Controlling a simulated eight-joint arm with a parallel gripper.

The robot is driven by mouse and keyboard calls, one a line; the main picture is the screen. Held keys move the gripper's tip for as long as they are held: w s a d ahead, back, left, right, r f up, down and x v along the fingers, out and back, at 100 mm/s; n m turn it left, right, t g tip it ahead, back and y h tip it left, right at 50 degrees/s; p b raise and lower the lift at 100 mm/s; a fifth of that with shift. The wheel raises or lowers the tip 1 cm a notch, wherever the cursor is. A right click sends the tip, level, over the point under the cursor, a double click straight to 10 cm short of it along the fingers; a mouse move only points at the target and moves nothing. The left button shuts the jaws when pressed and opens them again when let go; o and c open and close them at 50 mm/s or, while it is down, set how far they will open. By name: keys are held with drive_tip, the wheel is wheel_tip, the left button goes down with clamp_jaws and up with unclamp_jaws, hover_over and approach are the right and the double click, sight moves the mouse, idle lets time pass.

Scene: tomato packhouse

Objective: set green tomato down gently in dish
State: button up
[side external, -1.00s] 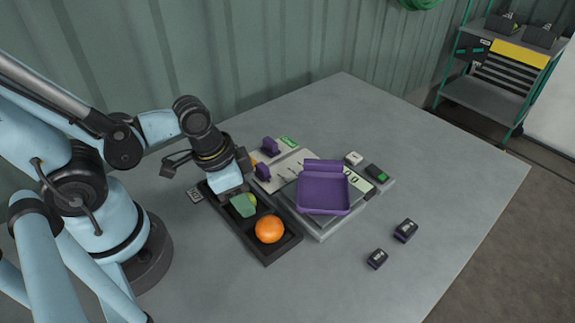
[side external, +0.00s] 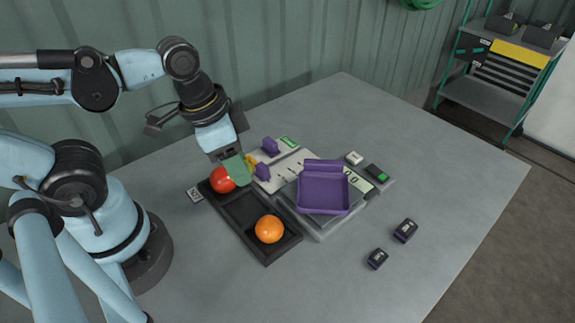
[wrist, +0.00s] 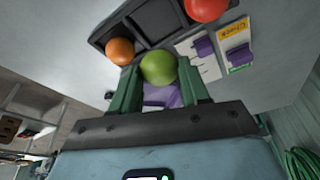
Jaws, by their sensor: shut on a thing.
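The green tomato (wrist: 158,67) is held between the two green fingers of my gripper (wrist: 160,80) in the wrist view. In the side view my gripper (side external: 237,170) is shut and hides the tomato; it hangs above the far part of the black tray. The purple dish (side external: 323,193) sits on a grey scale (side external: 318,228), to the right of my gripper, and looks empty. In the wrist view the dish is mostly hidden behind the tomato and fingers.
The black tray (side external: 247,232) holds a red tomato (side external: 222,180) at its far end and an orange tomato (side external: 269,229) at its near end; its middle is empty. Small dark blocks (side external: 405,230) lie at the right.

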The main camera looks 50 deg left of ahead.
drive_tip(key=shift+r, duration=0.45)
drive_tip(key=shift+w+d+r, duration=0.15)
drive_tip(key=shift+w+r, duration=0.1)
drive_tip(key=shift+w, duration=0.05)
drive_tip(key=w+d+r, duration=0.1)
drive_tip(key=w+d, duration=0.8)
drive_tip(key=w, duration=0.2)
drive_tip(key=shift+w+a+f, duration=0.1)
drive_tip(key=shift+w+f, duration=0.05)
drive_tip(key=shift+f, duration=2.85)
drive_tip(key=shift+f, duration=0.65)
drive_tip(key=o, duration=0.8)
